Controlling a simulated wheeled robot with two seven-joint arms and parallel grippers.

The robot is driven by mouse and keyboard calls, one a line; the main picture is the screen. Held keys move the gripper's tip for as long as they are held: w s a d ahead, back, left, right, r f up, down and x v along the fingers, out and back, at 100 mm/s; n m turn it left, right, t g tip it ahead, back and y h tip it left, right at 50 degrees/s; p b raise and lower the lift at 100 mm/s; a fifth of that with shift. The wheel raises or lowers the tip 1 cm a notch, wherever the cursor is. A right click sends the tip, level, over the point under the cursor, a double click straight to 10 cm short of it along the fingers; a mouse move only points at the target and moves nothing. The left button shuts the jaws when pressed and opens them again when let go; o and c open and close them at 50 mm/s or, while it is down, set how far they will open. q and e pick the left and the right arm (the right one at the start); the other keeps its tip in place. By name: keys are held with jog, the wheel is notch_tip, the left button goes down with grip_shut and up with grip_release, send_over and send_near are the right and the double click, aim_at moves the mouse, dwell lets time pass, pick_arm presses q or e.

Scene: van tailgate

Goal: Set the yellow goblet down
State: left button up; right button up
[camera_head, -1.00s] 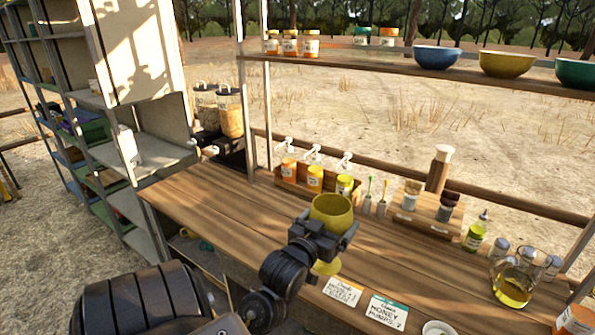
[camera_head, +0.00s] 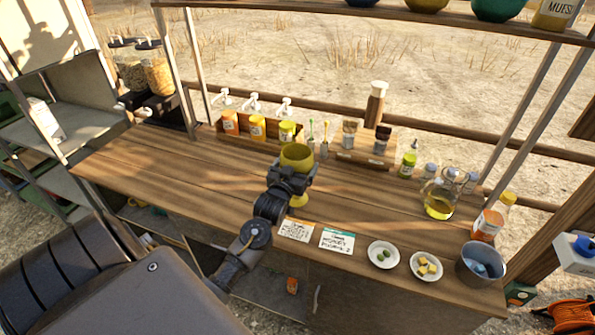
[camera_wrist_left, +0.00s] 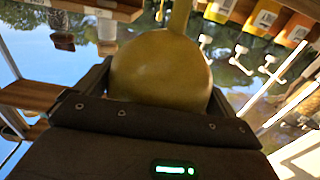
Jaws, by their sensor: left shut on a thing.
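The yellow goblet (camera_head: 297,157) is upright in my left gripper (camera_head: 290,174), over the front middle part of the wooden counter (camera_head: 170,172). The gripper is shut around the goblet's bowl. The goblet's yellow foot (camera_head: 299,201) shows below the gripper; I cannot tell whether it touches the counter. In the left wrist view the yellow bowl (camera_wrist_left: 160,68) fills the space between the fingers, with its stem at the top of the picture. My right gripper is not in view.
Two cards (camera_head: 337,240) lie at the counter's front edge, right of the goblet. Two small white plates (camera_head: 383,254) and a grey bucket (camera_head: 480,265) stand further right. Pump bottles (camera_head: 257,128) and small jars line the back. The counter's left part is clear.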

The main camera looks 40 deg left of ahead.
pick_arm(q)
jog(key=shift+w+f, duration=0.3)
jog(key=shift+f, duration=0.05)
jog(key=shift+w+a+f+p, duration=0.1)
jog(key=shift+f+p, duration=0.2)
jog(key=shift+p, duration=0.05)
notch_tip(320, 180, down, 2)
jog(key=shift+f+p, duration=0.1)
jog(key=shift+p, duration=0.4)
jog(key=shift+f, duration=0.35)
jog(key=o, duration=0.8)
jog(key=shift+c, duration=0.2)
